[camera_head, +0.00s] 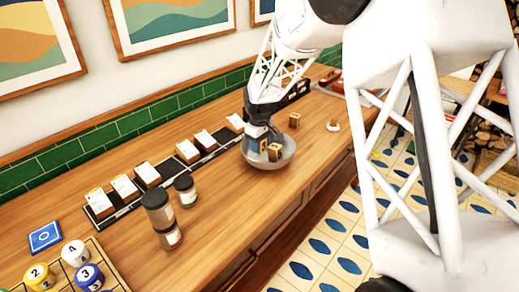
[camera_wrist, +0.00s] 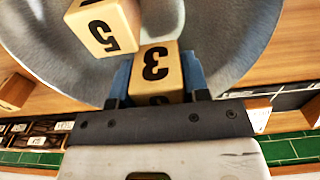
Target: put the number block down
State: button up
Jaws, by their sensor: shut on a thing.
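My gripper (camera_head: 258,138) is shut on a wooden number block marked 3, which shows between the blue fingers in the wrist view (camera_wrist: 157,68). The gripper points down into a grey metal bowl (camera_head: 261,164) on the wooden counter. The bowl's inside also fills much of the wrist view (camera_wrist: 225,35). A second block marked 5 (camera_wrist: 103,27) is in the bowl beside the held block; it also shows in the head view (camera_head: 275,152). I cannot tell whether the held block touches the bowl's bottom.
Another wooden block (camera_head: 294,120) stands on the counter behind the bowl. A row of cards on wooden holders (camera_head: 150,175) runs along the wall. Dark-lidded jars (camera_head: 160,215) stand left of the bowl. Numbered round pieces (camera_head: 75,253) sit at front left. The counter between jars and bowl is clear.

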jog(key=shift+f, duration=1.15)
jog(key=shift+f, duration=0.3)
jog(key=o, duration=0.9)
jog(key=shift+r, duration=0.1)
notch_tip(320, 180, up, 12)
jog(key=shift+r, duration=0.2)
jog(key=shift+r, duration=0.1)
